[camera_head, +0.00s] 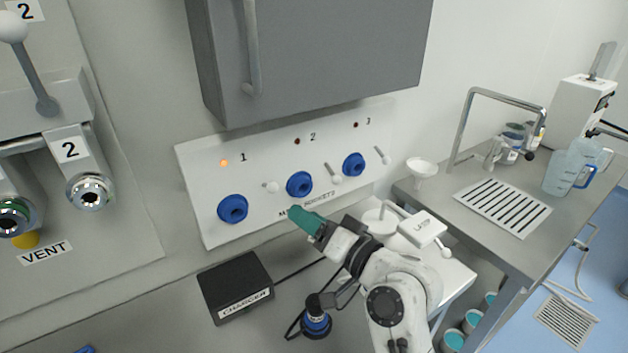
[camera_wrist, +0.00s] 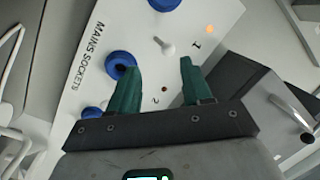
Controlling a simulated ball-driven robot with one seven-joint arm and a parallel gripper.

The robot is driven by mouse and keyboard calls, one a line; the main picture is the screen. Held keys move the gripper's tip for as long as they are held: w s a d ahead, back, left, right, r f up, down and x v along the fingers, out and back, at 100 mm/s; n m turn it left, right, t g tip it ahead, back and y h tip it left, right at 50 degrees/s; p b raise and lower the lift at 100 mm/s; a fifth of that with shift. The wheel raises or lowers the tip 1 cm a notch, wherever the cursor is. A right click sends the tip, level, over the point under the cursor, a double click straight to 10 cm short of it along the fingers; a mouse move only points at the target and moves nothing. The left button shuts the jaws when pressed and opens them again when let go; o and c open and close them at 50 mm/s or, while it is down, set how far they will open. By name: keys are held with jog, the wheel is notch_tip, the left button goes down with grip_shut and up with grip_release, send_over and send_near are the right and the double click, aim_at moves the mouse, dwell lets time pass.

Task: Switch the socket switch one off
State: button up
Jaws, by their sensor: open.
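The white mains socket panel (camera_head: 215,165) has three blue sockets, three white lever switches and lamps numbered 1 to 3. Lamp 1 (camera_head: 224,163) glows orange; lamps 2 and 3 look dark red. Switch one (camera_head: 271,187) is a white knobbed lever between socket one (camera_head: 232,208) and socket two (camera_head: 299,184). In the wrist view, switch one (camera_wrist: 166,46) appears just beyond the gap between my fingertips, apart from them. My gripper (camera_head: 297,213), with green fingers, is open and empty in front of the panel's lower edge; it also shows in the wrist view (camera_wrist: 161,64).
A grey cabinet (camera_head: 310,55) overhangs the panel. Switch two (camera_head: 335,172) stands right of socket two. A black charger box (camera_head: 235,287) sits below the panel. A bench with a slotted drain (camera_head: 503,207) is at the right.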

aim_at(269, 187)
jog(key=p+x, duration=0.2)
jog(key=x, duration=0.8)
jog(key=shift+w+a+f, duration=0.1)
jog(key=shift+w+a, duration=0.05)
jog(key=shift+w, duration=0.05)
jog(key=shift+c, duration=0.4)
grip_shut()
jog(key=shift+f, duration=0.15)
